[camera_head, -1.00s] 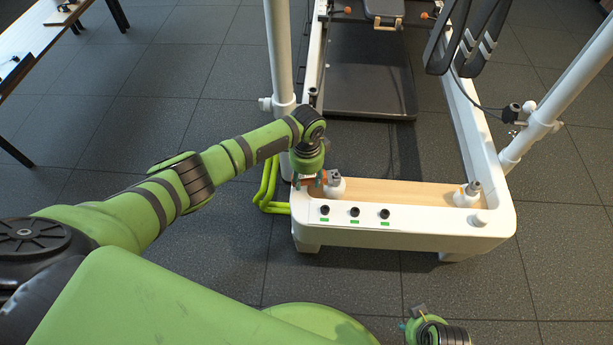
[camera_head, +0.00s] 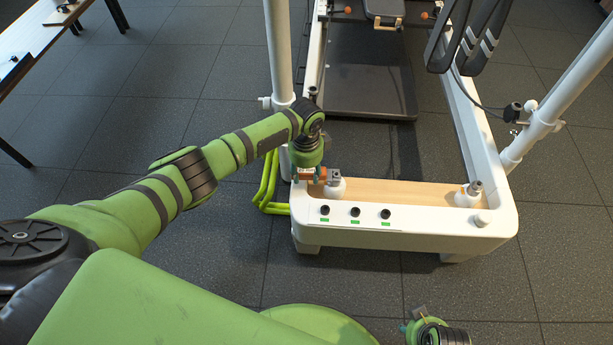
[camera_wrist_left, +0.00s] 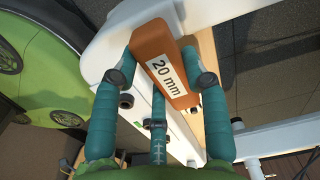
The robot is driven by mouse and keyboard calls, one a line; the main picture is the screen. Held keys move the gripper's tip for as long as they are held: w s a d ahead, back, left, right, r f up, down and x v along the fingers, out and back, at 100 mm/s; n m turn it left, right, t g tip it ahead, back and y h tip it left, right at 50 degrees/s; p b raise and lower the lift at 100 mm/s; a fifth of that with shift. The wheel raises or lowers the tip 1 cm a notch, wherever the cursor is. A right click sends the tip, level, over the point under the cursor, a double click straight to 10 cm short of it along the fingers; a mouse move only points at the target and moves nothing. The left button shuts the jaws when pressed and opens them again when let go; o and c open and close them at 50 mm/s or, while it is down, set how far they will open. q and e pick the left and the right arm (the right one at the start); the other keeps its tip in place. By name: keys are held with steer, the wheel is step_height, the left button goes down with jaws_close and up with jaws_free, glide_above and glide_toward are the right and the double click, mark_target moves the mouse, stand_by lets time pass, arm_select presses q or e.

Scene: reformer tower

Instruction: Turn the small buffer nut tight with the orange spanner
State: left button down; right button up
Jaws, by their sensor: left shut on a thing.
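My left gripper (camera_head: 306,175) is shut on the orange spanner (camera_head: 320,173), at the left end of the white frame. In the left wrist view the orange handle (camera_wrist_left: 164,66), marked "20 mm", lies between the teal fingers (camera_wrist_left: 160,95). The spanner's grey head (camera_head: 333,177) is at the top of the left white buffer (camera_head: 336,190). The small nut there is hidden, so I cannot tell how the jaws sit on it. My right gripper (camera_head: 423,325) is partly in view at the bottom; its fingers are unclear.
A second white buffer (camera_head: 467,196) with a metal stud stands at the right end of the wooden strip (camera_head: 400,193). Three black knobs (camera_head: 355,211) line the front face. A white post (camera_head: 280,60) rises close to my left wrist. Green tubing (camera_head: 268,185) stands left of the frame.

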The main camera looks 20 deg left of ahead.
arm_select(q)
steer(key=shift+w+a, duration=0.1)
steer(key=shift+a, duration=0.05)
steer(key=shift+w+a+f+m+b, duration=0.1)
steer(key=shift+w+a+m+b, duration=0.1)
steer(key=shift+w+m+b, duration=0.65)
steer(key=shift+m, duration=0.45)
steer(key=shift+w+a+m+b, duration=0.1)
steer(key=shift+w+m+b, duration=0.1)
steer(key=shift+m+b, duration=0.35)
steer(key=shift+w+b, duration=0.2)
steer(key=shift+b, duration=0.15)
steer(key=shift+s+p, duration=0.25)
steer(key=shift+p, duration=0.5)
